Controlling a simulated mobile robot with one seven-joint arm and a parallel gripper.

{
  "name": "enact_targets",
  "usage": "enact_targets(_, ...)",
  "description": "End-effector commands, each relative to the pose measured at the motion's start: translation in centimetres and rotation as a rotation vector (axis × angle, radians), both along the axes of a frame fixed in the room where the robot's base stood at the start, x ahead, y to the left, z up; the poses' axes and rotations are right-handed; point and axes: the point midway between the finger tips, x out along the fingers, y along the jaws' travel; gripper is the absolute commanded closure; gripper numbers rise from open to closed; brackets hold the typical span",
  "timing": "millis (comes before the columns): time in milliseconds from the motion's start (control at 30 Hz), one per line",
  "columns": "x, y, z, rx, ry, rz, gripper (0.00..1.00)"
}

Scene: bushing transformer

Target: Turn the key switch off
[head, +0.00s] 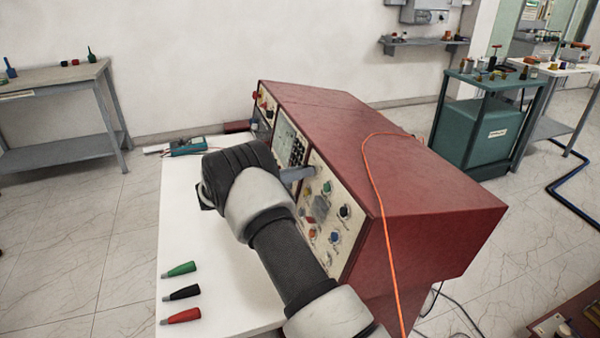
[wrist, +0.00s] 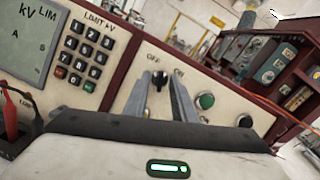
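The key switch (wrist: 160,82) is a small black knob on the cream front panel (wrist: 217,80) of the red console (head: 400,170). The labels OFF and ON stand above it, and its exact pointing direction is hard to tell. My gripper (wrist: 161,77) is open, with one grey finger on each side of the switch. The fingertips are close to the panel, and contact with the switch cannot be made out. In the head view my gripper (head: 300,174) reaches the panel, and the switch is hidden behind it.
A keypad (wrist: 90,50) and a display lie left of the switch; a green button (wrist: 205,101) lies right. An orange cable (head: 378,190) hangs over the console. Green, black and red plugs (head: 182,316) and a meter (head: 188,146) lie on the white table (head: 225,310).

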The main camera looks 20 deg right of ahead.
Motion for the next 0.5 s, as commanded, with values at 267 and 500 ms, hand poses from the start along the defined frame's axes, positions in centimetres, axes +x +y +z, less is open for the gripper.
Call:
enact_targets(267, 0.0, 0.02, -0.01, 0.0, 0.0, 0.0, 1.0)
enact_targets(500, -0.05, 0.18, 0.77, -0.002, 0.101, 0.027, 1.0)
